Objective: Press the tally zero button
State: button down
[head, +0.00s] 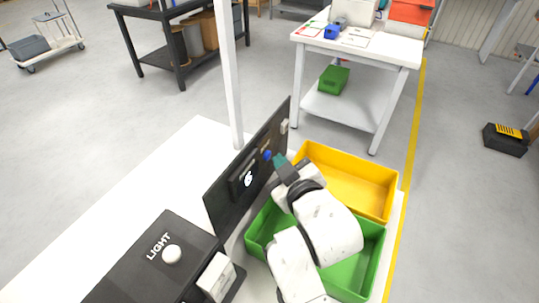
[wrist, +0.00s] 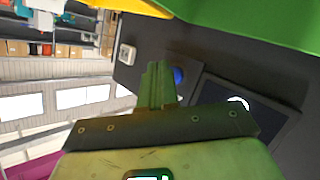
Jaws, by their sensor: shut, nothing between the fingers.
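A dark upright panel (head: 222,205) stands on the white table. In the wrist view the blue button (wrist: 179,75) shows just right of my fingers, next to the display (wrist: 238,103). My gripper (head: 279,160) is shut and empty, its fingertips close to the button on the panel's right side. The wrist view also shows my closed fingers (wrist: 158,80). I cannot tell whether they touch the button.
A yellow bin (head: 391,200) and a green bin (head: 375,262) sit beneath and beside my arm. A black box marked LIGHT (head: 150,270) with a white knob (head: 172,254) is at the front left. A small white fixture (head: 284,126) is at the panel's far end. A white post (head: 230,80) rises behind the panel.

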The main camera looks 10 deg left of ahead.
jog(key=shift+w+a, duration=0.15)
jog(key=shift+a, duration=0.25)
dwell(0.3)
jog(key=shift+d, duration=0.1)
jog(key=shift+s+d+p, duration=0.35)
jog(key=shift+d+p, duration=0.15)
jog(key=shift+d, duration=0.15)
jog(key=shift+d, duration=0.1)
jog(key=shift+s+d+p, duration=0.3)
jog(key=shift+d+p, duration=0.05)
jog(key=shift+d, duration=0.4)
jog(key=shift+s+d+p, duration=0.3)
jog(key=shift+s+d, duration=0.05)
jog(key=shift+d, duration=0.4)
jog(key=shift+s+d+p, duration=0.3)
jog(key=shift+d+p, duration=0.05)
jog(key=shift+d, duration=0.4)
